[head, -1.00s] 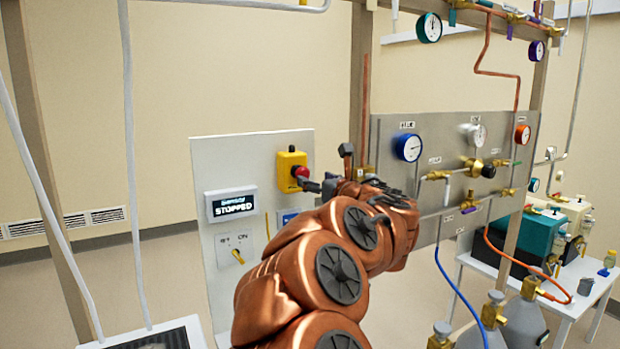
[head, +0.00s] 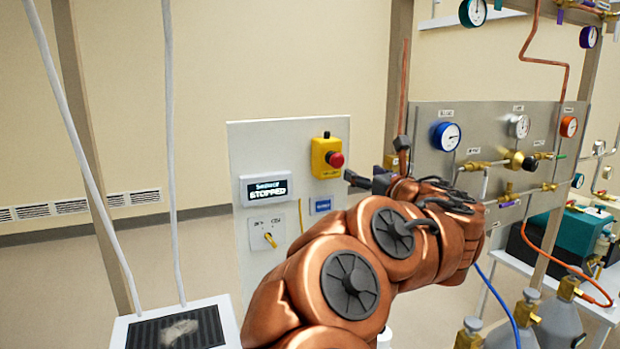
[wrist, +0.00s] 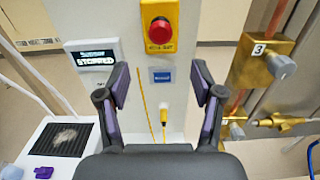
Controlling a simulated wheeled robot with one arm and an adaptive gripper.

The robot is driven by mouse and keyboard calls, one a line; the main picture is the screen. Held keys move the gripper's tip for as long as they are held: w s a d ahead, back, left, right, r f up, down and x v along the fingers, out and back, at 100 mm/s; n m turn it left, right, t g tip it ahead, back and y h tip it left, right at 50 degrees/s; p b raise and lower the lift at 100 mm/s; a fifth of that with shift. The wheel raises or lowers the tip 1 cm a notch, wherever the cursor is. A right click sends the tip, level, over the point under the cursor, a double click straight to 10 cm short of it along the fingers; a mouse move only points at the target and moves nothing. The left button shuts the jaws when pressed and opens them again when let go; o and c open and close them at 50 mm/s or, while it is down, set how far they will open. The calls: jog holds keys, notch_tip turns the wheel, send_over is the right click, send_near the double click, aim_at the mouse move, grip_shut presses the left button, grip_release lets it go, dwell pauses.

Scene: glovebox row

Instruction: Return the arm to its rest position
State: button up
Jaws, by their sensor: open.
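My copper-coloured arm reaches up from the bottom of the head view towards the panels. My gripper (head: 372,181) is partly hidden behind the arm there, in front of the right part of the grey control panel (head: 243,150). In the wrist view my gripper (wrist: 160,92) is open, its two dark fingers wide apart with nothing between them. The red emergency button (wrist: 160,30) on its yellow box (wrist: 161,46) is ahead of and above the fingertips. The red button (head: 335,159) also shows in the head view, left of the gripper and apart from it.
A display (head: 268,189) reads STOPPED. A yellow switch (head: 269,240) is below it. At right stand a gauge panel (head: 430,170) with brass valves and gas cylinders (head: 558,322). A white unit with a dark ribbed top (head: 178,330) is at lower left. A blue label (wrist: 162,76) is under the button.

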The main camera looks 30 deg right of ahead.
jog(key=s+d+r+m+g+h, duration=0.3)
jog(key=m+h, duration=0.5)
jog(key=m, duration=0.8)
jog(key=s+a+f+m+g+y, duration=0.25)
jog(key=s+a+f+m, duration=0.2)
jog(key=f, duration=0.35)
jog(key=s+a+f+m+g+y, duration=0.1)
jog(key=s+a+f+m+g, duration=0.3)
jog(key=f, duration=0.3)
jog(key=s+a+f+m+g+y, duration=0.2)
jog(key=a+f+m+g, duration=0.1)
jog(key=a+f+m, duration=0.4)
jog(key=s+a+f+m+g+y, duration=0.1)
jog(key=s+a+f+g+y, duration=0.1)
jog(key=s+a+f, duration=0.3)
jog(key=s+a+f+m+g+y, duration=0.1)
jog(key=s+a+f+g+y, duration=0.2)
jog(key=s+a, duration=1)
notch_tip(320, 180, down, 3)
jog(key=shift+a+r+g+y, duration=0.15)
jog(key=shift+a+g+y, duration=0.25)
jog(key=shift+g, duration=0.65)
